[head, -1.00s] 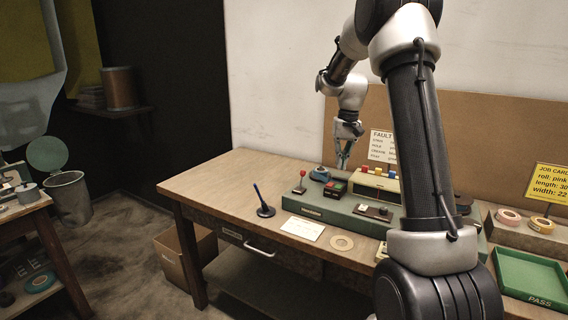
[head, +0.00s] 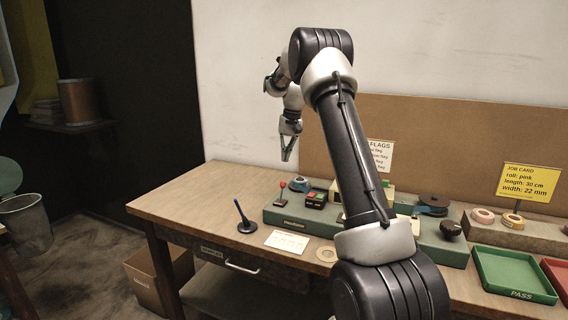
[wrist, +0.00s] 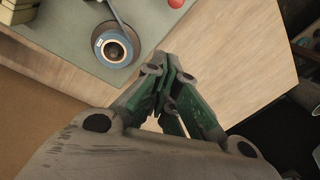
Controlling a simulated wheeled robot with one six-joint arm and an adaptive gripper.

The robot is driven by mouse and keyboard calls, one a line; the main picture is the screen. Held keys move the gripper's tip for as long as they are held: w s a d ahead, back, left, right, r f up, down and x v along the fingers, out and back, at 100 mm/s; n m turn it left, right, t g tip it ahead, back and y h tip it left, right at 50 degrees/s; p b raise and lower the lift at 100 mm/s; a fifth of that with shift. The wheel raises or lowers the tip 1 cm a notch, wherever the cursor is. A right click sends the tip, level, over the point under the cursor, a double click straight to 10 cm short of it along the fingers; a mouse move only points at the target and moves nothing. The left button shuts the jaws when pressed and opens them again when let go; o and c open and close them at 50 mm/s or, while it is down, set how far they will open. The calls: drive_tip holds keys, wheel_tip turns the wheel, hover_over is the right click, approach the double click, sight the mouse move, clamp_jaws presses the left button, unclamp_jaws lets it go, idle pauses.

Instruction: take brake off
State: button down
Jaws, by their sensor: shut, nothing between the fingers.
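A small lever with a red knob (head: 282,186) stands at the left end of the green machine base (head: 285,217); which part is the brake is not clearly marked. A blue tape roll (head: 300,185) sits just right of the lever, and it also shows in the wrist view (wrist: 97,47). A red knob-like thing (wrist: 175,3) is cut by that view's top edge. My gripper (head: 287,156) is shut and empty, pointing down in the air above the machine's left end, apart from everything. My arm hides part of the machine's middle.
A dark box with red and green buttons (head: 315,199) is right of the lever. A blue spike on a round base (head: 246,226), a white card (head: 287,241) and a tan ring (head: 326,254) lie in front. A green PASS tray (head: 514,275) is at right.

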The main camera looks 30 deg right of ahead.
sight(282, 191)
drive_tip(key=f, duration=0.6)
drive_tip(key=a+f, duration=0.1)
drive_tip(key=f, duration=0.1)
drive_tip(key=shift+w+f, duration=0.35)
drive_tip(key=shift+f, duration=0.05)
drive_tip(key=shift+s+a+r, duration=0.25)
drive_tip(key=shift+s+r, duration=0.05)
drive_tip(key=shift+s, duration=0.3)
drive_tip(key=shift+s+a+r, duration=0.25)
drive_tip(key=shift+s+r, duration=0.05)
drive_tip(key=shift+s, duration=0.3)
drive_tip(key=shift+s+a+r, duration=0.1)
drive_tip(key=shift+s+a, duration=0.15)
drive_tip(key=shift+s, duration=0.25)
drive_tip(key=shift+s+a+r+h, duration=0.15)
drive_tip(key=shift+a+r+h, duration=0.05)
drive_tip(key=shift+h, duration=0.1)
